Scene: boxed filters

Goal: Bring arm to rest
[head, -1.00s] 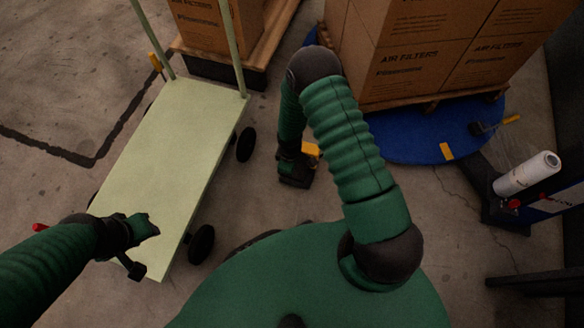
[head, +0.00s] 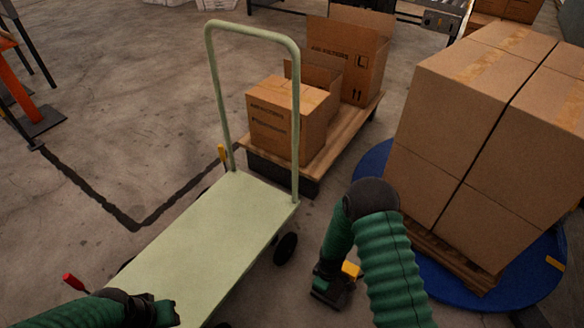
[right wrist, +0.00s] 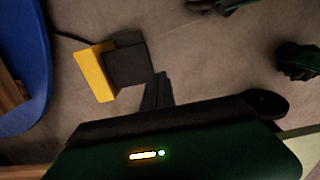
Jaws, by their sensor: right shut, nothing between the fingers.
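My right arm bends down at the elbow, and its dark gripper (head: 325,294) hangs low between the cart and the blue turntable. In the right wrist view its fingers (right wrist: 158,90) are together with nothing between them. My left gripper (head: 164,312) is at the bottom left, over the near end of the pale green cart deck (head: 215,235). Its fingers are too dark and small to read.
A yellow-and-black block (right wrist: 97,72) with a cable lies on the floor near my right gripper. Stacked cartons (head: 455,110) stand on a pallet on the blue turntable (head: 505,292). Boxes (head: 285,115) sit on a wooden platform (head: 335,145) behind the cart.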

